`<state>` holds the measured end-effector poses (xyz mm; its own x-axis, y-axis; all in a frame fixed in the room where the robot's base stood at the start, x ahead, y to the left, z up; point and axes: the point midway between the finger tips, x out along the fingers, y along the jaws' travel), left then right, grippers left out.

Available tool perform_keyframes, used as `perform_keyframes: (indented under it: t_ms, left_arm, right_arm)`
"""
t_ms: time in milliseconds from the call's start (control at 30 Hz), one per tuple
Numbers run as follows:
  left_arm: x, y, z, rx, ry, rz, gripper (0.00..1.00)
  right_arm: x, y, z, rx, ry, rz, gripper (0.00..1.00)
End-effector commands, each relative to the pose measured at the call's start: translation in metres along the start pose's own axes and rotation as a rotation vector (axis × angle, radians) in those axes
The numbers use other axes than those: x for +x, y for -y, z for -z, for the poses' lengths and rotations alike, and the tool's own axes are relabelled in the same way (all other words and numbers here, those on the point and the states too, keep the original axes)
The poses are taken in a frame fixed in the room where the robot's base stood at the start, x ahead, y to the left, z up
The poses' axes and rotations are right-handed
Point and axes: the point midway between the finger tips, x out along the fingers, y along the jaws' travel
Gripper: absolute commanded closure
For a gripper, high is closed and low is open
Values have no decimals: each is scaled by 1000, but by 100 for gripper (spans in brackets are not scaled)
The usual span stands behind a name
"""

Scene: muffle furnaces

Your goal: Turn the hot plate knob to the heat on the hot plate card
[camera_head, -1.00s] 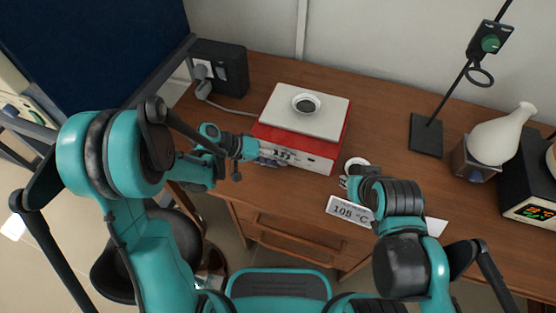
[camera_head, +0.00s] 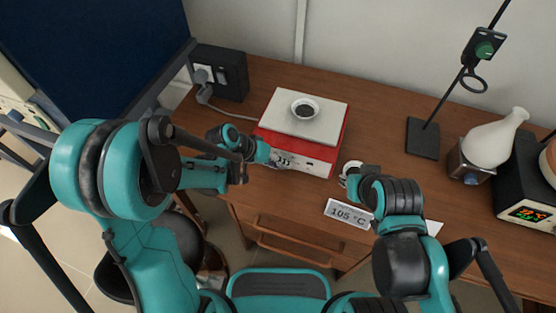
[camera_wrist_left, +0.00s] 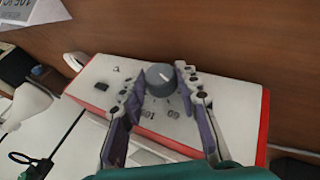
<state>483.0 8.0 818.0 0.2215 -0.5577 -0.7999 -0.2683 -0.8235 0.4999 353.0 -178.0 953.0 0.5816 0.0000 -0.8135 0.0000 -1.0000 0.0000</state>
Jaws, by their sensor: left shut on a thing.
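The hot plate (camera_head: 318,152) is a red box with a white top, at the back middle of the table. Its grey knob (camera_wrist_left: 160,79) is on the front panel, with a pale mark on its face; numbers such as 60 and 100 are printed beside it. My left gripper (camera_wrist_left: 156,82) has its fingers on both sides of the knob and is shut on it. In the head view the left gripper (camera_head: 279,161) is at the panel and hides the knob. The card (camera_head: 348,213) appears to read 105 °C. My right gripper (camera_head: 349,181) is near the card; its fingers are unclear.
A small dish (camera_head: 304,108) sits on the hot plate. A white round item (camera_head: 352,167) is beside my right gripper. A black stand (camera_head: 423,138), a white flask (camera_head: 494,140) and a device with a lit display (camera_head: 527,200) are at right. A black socket box (camera_head: 220,72) is at back left.

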Motion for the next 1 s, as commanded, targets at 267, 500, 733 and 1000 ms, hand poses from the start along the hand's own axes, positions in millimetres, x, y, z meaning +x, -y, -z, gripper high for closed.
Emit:
perform_keyframes:
  t_ms: [267, 500, 733, 1000]
  left_arm:
    - [0, -8, 0, 107, 2, 240, 97]
    - [3, -11, -1, 194, 1, 449, 97]
    - [7, -14, -2, 275, 0, 648, 97]
    - [10, -15, -4, 355, 0, 847, 97]
  right_arm:
    - [-13, 0, 9, 0, 0, 0, 74]
    - [-13, 0, 9, 0, 0, 0, 74]
    - [-7, 0, 5, 0, 0, 0, 74]
    - [5, 0, -3, 0, 0, 0, 74]
